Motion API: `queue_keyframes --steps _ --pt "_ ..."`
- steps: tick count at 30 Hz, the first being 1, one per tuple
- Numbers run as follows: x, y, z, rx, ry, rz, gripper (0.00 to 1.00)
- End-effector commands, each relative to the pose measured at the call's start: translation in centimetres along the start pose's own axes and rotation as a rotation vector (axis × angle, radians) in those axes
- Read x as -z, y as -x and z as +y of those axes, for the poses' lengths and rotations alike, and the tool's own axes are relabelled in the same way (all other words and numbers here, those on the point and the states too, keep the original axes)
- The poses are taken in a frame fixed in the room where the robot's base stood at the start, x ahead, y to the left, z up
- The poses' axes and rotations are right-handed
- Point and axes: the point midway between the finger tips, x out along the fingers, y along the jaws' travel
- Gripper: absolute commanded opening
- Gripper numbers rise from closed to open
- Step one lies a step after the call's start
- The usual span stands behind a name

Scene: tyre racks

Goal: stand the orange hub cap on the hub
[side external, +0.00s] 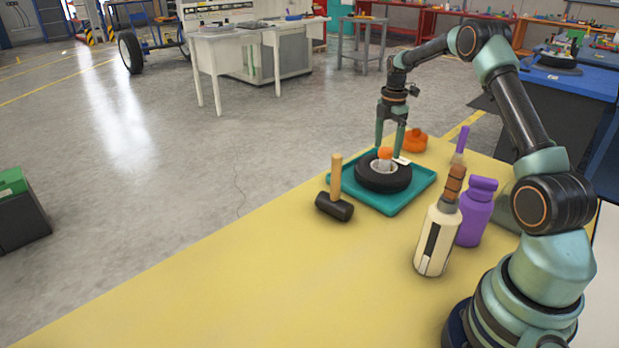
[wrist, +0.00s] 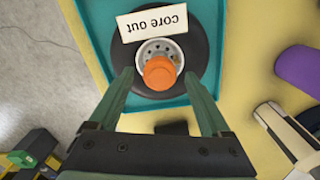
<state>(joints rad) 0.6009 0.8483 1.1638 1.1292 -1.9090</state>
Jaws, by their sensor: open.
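The orange hub cap (side external: 385,153) sits on the white hub (side external: 384,166) in the middle of a black tyre (side external: 370,181). In the wrist view the cap (wrist: 160,73) covers the near part of the hub (wrist: 152,48); I cannot tell whether it is fully seated. The tyre lies flat in a teal tray (side external: 391,208). My gripper (side external: 389,149) points down just above the cap. Its fingers are open, one on each side of the cap and apart from it, as the wrist view also shows (wrist: 159,73).
A "core out" card (wrist: 152,22) lies at the tyre's far side. A mallet (side external: 335,206), cream bottle (side external: 437,240), purple bottle (side external: 475,215), purple-handled brush (side external: 461,142) and another orange object (side external: 415,140) stand around the tray. The yellow table's front left is clear.

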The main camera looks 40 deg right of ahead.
Motion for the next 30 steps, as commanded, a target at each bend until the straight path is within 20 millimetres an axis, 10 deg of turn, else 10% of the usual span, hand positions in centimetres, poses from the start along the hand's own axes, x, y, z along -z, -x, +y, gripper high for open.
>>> queue_keyframes --steps 22,30 --pt "0.3 11.6 0.0 -0.005 -0.007 -0.002 0.82" --pt "6.7 16.1 -1.9 -0.094 -0.224 -0.011 0.82"
